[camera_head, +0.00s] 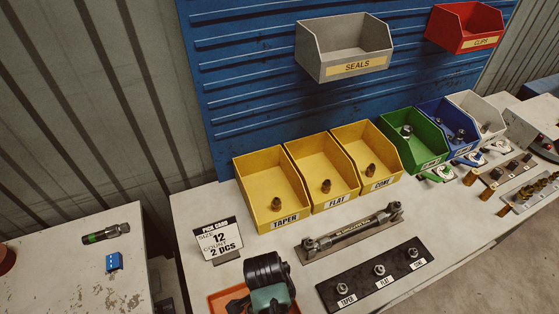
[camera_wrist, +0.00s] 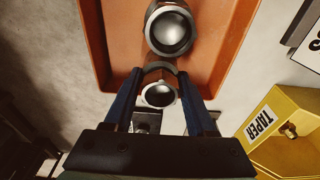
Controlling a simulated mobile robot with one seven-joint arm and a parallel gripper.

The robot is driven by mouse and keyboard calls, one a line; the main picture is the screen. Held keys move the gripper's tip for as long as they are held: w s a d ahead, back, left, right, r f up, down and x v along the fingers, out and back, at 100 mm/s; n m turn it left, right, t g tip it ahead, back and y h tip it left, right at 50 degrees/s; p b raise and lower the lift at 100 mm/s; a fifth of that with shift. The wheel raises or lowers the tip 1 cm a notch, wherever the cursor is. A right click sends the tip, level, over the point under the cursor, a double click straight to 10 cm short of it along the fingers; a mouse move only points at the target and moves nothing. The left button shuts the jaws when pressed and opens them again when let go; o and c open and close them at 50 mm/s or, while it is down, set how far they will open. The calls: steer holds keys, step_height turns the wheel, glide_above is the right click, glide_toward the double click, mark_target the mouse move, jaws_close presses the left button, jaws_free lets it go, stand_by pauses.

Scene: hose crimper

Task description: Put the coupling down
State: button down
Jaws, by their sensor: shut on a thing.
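In the wrist view, my gripper (camera_wrist: 160,98) has its two blue fingers closed on either side of a coupling (camera_wrist: 159,94), a round metal piece with a shiny dark end. It is over or in the orange tray (camera_wrist: 100,45); I cannot tell whether it touches the tray floor. A larger round metal piece (camera_wrist: 170,30) shows just beyond it; whether the two are joined is unclear. In the head view the orange tray (camera_head: 216,301) is at the bottom edge, mostly covered by my wrist, and the held coupling is hidden.
A pick card (camera_head: 218,240) stands just behind the tray. The yellow TAPER bin (camera_head: 259,172) is beyond it, also at lower right in the wrist view (camera_wrist: 288,150). A black plate (camera_head: 346,281) with several fittings and a gauge bar (camera_head: 352,232) lie to the right.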

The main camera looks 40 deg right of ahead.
steer(key=shift+f, duration=0.15)
steer(key=shift+c, duration=1.1)
jaws_free()
